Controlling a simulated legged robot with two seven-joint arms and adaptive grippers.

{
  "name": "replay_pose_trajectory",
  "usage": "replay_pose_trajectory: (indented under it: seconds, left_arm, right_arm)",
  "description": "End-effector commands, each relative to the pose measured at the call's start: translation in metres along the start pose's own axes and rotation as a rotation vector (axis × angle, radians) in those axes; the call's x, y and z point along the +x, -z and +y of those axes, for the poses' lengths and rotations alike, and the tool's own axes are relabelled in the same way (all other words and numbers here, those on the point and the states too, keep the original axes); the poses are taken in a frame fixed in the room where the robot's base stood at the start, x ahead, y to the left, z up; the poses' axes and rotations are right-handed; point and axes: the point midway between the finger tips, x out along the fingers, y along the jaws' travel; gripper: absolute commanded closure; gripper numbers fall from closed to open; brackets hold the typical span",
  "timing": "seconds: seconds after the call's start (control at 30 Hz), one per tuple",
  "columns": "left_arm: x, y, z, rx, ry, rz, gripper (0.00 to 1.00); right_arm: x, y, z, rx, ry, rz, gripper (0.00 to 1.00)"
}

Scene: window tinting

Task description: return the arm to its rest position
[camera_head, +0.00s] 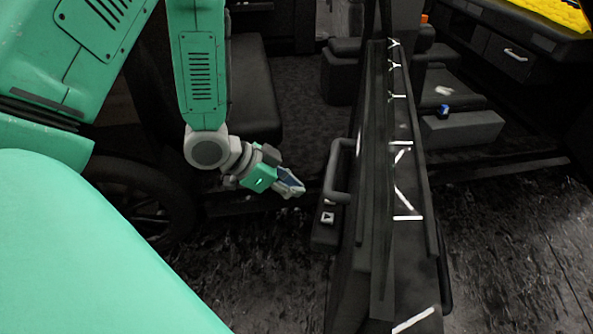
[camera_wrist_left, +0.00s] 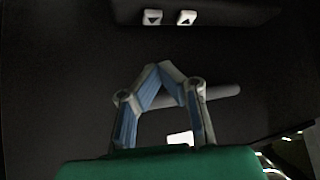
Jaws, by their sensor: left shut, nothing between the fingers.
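My left arm comes in from the upper left in the head view. Its left gripper (camera_head: 298,190) hangs in front of the inner side of an open vehicle door (camera_head: 376,240), just left of the door's handle bar (camera_head: 336,172). In the left wrist view the left gripper's fingertips (camera_wrist_left: 158,68) meet, with nothing between them. A dark panel with two white-marked window switches (camera_wrist_left: 170,17) lies beyond the fingertips. I cannot tell whether the fingers touch the door. My right gripper does not show.
The switch block (camera_head: 327,218) juts out below the handle bar. A seat (camera_head: 254,95) and a wheel (camera_head: 135,205) stand to the left. A grey box (camera_head: 462,130) with a small blue item (camera_head: 444,111) is at the right. Dark floor (camera_head: 510,250) lies open at the lower right.

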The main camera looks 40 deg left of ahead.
Motion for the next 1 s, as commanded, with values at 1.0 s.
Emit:
replay_pose_trajectory:
  seconds: [1.0]
  left_arm:
    - [0.028,-0.195,0.130,-0.569,0.246,-0.667,1.00]
  right_arm:
    - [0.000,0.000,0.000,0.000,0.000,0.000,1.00]
